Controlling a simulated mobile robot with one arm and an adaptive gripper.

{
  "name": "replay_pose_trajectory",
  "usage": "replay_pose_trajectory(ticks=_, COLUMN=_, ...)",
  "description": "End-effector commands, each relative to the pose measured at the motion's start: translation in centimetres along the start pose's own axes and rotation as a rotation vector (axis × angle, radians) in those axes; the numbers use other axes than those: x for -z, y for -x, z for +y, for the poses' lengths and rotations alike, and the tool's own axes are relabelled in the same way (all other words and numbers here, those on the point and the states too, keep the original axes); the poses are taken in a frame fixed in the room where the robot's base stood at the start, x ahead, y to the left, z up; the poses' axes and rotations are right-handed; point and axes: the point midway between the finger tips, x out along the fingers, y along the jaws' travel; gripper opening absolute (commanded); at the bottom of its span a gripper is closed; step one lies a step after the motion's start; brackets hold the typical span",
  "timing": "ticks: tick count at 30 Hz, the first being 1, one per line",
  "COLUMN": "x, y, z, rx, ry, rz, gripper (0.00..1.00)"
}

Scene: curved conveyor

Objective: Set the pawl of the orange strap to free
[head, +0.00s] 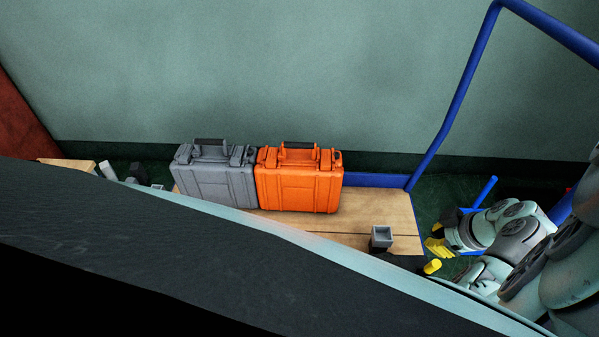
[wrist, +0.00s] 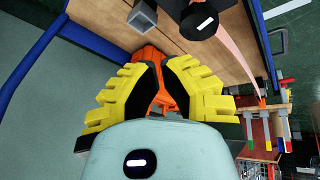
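My gripper (head: 434,257) is at the right end of the wooden deck in the head view, its yellow fingers apart. In the wrist view my gripper (wrist: 155,72) is open, with a gap between its black pads. An orange part (wrist: 150,56) shows in and beyond that gap, close to the deck's edge.
An orange case (head: 300,186) and a grey case (head: 216,184) stand side by side on the wooden deck (head: 390,210). A small grey-topped block (head: 381,238) sits near its right end. A blue rail (head: 455,110) rises behind. A dark conveyor (head: 150,240) crosses the foreground.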

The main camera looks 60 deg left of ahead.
Motion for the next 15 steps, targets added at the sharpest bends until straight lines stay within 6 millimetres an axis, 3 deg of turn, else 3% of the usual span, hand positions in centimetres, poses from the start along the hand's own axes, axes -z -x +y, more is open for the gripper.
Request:
replay_pose_trajectory(ticks=5, x=-0.3, y=-0.2, z=-0.3, rx=0.008, ry=0.019, rz=-0.006, gripper=0.0)
replay_pose_trajectory(ticks=15, x=-0.3, y=-4.7, z=-0.5, rx=0.014, ry=0.015, rz=-0.002, gripper=0.0)
